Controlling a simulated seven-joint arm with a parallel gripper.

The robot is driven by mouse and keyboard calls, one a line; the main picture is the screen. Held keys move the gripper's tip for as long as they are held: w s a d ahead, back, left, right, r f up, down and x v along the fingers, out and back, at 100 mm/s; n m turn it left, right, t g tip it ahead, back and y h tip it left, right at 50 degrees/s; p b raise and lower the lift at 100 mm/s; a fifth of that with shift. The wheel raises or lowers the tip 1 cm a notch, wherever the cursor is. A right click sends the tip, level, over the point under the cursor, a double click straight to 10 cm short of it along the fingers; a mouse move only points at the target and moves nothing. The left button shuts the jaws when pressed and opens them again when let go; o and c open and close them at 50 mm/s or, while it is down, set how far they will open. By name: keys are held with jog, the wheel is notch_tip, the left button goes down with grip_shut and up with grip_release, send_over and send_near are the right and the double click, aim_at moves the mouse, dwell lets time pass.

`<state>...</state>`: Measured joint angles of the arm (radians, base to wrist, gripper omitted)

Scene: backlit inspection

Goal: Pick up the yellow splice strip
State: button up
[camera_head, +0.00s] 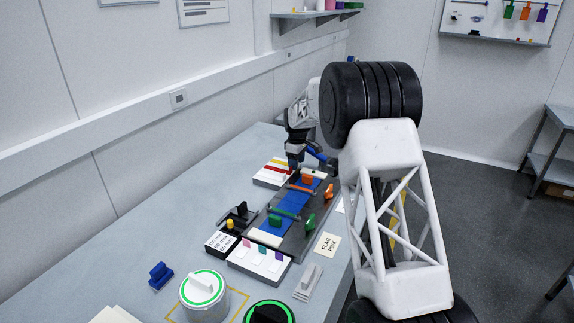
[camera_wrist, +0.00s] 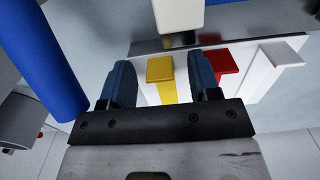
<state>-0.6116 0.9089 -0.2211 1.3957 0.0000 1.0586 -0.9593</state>
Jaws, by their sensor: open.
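The yellow splice strip (camera_wrist: 160,72) lies on a white holder between my two fingers in the wrist view. It has a wider square tab at its far end and a narrower part running back toward my gripper. My gripper (camera_wrist: 161,80) is open, with one dark blue finger on each side of the strip. I see a gap on the left; the right finger is close to the strip, and I cannot tell whether they touch. In the head view my gripper (camera_head: 293,166) is over the holder (camera_head: 268,180) at the far end of the bench.
A red strip (camera_wrist: 223,58) lies just right of my right finger, and a white strip (camera_wrist: 282,52) is beyond it. A pale block (camera_wrist: 178,14) stands ahead. A blue cylinder (camera_wrist: 40,60) is at left. The dark fixture (camera_head: 305,228) with blue strip is nearby.

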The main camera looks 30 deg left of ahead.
jog(key=shift+f, duration=0.2)
jog(key=shift+c, duration=0.4)
jog(key=c, duration=0.8)
